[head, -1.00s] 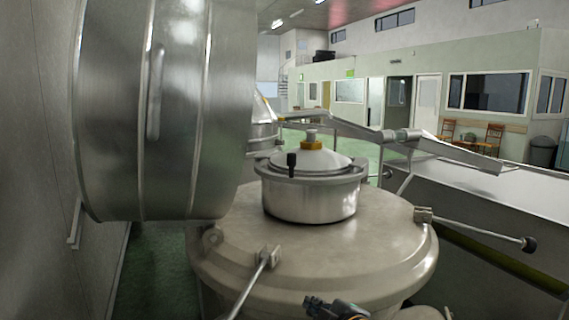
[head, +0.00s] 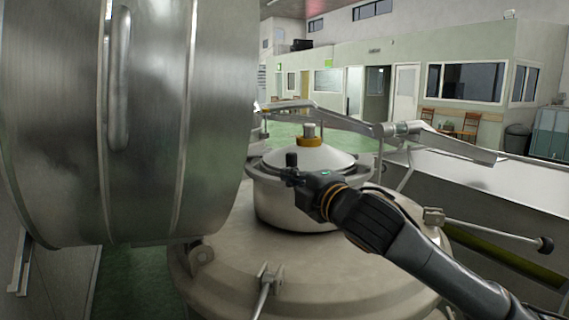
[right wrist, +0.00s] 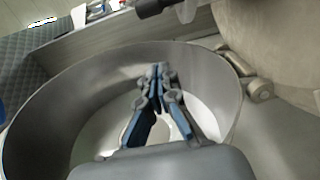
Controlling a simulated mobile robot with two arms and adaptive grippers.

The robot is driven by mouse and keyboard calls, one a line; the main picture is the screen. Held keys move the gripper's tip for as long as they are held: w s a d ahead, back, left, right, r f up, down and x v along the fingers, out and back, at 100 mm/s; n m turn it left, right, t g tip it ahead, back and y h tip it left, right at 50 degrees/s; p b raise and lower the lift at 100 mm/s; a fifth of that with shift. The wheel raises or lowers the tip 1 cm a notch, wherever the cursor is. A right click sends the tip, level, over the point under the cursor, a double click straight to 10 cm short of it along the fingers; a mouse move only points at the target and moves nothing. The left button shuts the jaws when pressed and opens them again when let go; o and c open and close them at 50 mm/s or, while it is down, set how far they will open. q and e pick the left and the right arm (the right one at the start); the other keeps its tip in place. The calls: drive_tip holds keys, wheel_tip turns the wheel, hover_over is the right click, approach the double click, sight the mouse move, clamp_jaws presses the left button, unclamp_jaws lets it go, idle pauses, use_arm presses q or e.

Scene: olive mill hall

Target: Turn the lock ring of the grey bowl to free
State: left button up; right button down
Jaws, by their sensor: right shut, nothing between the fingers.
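The grey bowl (head: 277,207) is a round metal pot on top of a wide metal vessel. It has a pale cone-shaped lid (head: 322,158) with a yellow collar and a grey cap. A rim ring (head: 258,170), which looks like the lock ring, runs round its top. A short upright black handle (head: 291,159) stands at the ring's near left side. My right gripper (head: 291,177) is shut and empty, just below the handle; I cannot tell whether they touch. In the right wrist view its blue-padded fingertips (right wrist: 160,72) meet in front of a curved metal wall. My left gripper is out of view.
A large steel drum (head: 150,120) fills the left, close to the bowl. The wide vessel (head: 225,262) below has a clamp (head: 270,280) in front and a rod with a black knob (head: 545,244) at the right. A steel trough (head: 500,190) stands to the right.

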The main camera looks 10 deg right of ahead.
drive_tip(key=p+x, duration=0.4)
drive_tip(key=x, duration=0.7)
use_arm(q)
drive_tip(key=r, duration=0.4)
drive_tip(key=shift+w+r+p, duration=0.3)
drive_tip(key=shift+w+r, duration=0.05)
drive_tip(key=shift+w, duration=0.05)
use_arm(e)
drive_tip(key=d, duration=0.4)
drive_tip(key=shift+s+f, duration=0.15)
drive_tip(key=shift+f, duration=0.05)
drive_tip(key=shift+a, duration=0.1)
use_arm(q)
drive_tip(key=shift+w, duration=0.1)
